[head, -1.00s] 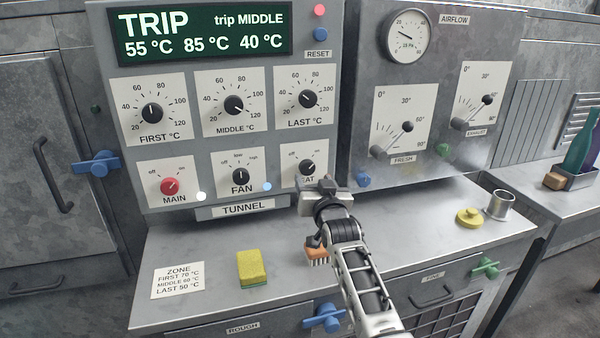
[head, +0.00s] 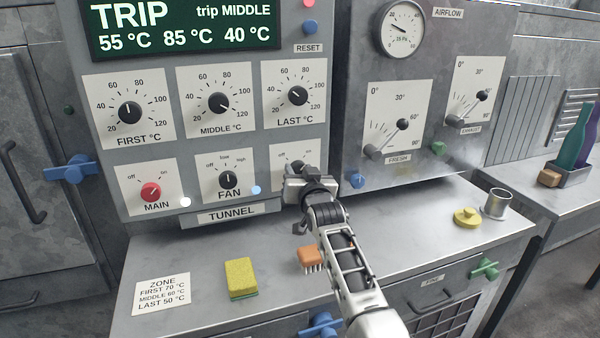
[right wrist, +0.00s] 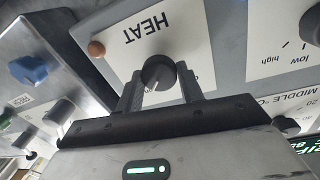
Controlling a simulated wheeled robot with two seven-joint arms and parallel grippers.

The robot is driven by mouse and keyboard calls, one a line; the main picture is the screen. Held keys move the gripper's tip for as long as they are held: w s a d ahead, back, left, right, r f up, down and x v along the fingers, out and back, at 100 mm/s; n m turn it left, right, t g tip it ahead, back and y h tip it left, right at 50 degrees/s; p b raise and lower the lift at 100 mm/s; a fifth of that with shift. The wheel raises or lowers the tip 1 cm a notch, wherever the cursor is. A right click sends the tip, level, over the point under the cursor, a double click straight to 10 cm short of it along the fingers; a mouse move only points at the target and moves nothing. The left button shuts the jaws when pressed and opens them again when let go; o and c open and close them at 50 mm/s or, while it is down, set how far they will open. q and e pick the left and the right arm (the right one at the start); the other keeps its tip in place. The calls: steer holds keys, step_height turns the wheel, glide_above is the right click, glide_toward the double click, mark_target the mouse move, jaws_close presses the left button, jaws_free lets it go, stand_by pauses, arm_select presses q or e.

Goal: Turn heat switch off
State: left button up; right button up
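The HEAT switch is a dark round knob (right wrist: 158,72) on a white plate marked off and on, at the lower right of the control panel. In the right wrist view it appears upside down, and which way it points is unclear. My right gripper (right wrist: 160,88) is at the knob, one finger on each side, with the panel showing between them. Its fingers look open around the knob; firm contact cannot be made out. In the head view the gripper (head: 308,180) hides the HEAT label and part of the knob. My left gripper is not in view.
The FAN knob (head: 228,180) and red MAIN knob (head: 151,191) sit left of HEAT. An orange lamp (right wrist: 96,48) is beside the HEAT plate. A brush (head: 310,256) and yellow sponge (head: 240,278) lie on the counter below. The airflow box (head: 345,125) stands at right.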

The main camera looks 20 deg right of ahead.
steer(key=shift+n, duration=0.3)
steer(key=n, duration=0.4)
steer(key=shift+f, duration=0.1)
steer(key=n+b, duration=0.1)
steer(key=n, duration=0.3)
steer(key=shift+n+t, duration=0.3)
steer(key=n, duration=0.4)
steer(key=shift+n+y+b, duration=0.3)
steer(key=shift+n+b, duration=0.1)
steer(key=n, duration=0.4)
steer(key=shift+d+y, duration=0.1)
steer(key=shift+y, duration=0.2)
steer(key=shift+n, duration=0.5)
steer(key=o, duration=1)
